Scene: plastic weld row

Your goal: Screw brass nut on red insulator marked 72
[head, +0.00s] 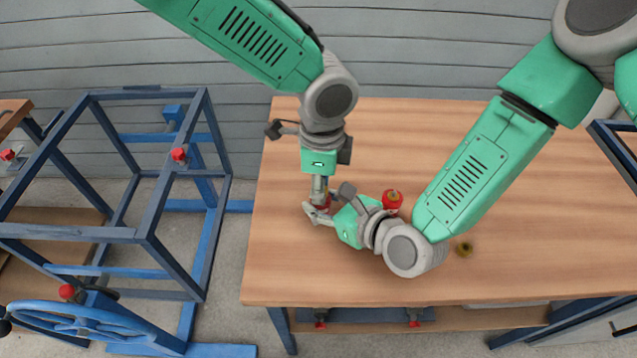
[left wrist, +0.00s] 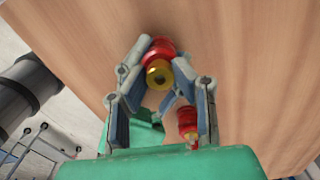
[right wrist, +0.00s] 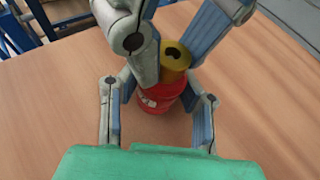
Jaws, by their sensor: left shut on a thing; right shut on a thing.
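My right gripper (right wrist: 158,108) is shut on a red insulator (right wrist: 155,93) with a small white label too blurred to read. It holds the insulator close above the table. My left gripper (head: 318,198) points down and is shut on a brass nut (right wrist: 175,62) at the insulator's top. In the left wrist view the nut (left wrist: 158,75) lies between the fingertips, in front of the red insulator (left wrist: 157,52). Whether the threads engage is hidden. In the head view my right gripper (head: 318,213) meets the left one from the right, and the fingers mostly cover both parts.
Another red insulator (head: 392,200) with a brass top stands on the wooden table (head: 480,285), just behind my right wrist. A loose brass nut (head: 464,249) lies right of that wrist. A blue frame (head: 150,240) stands left of the table. The table's left front is clear.

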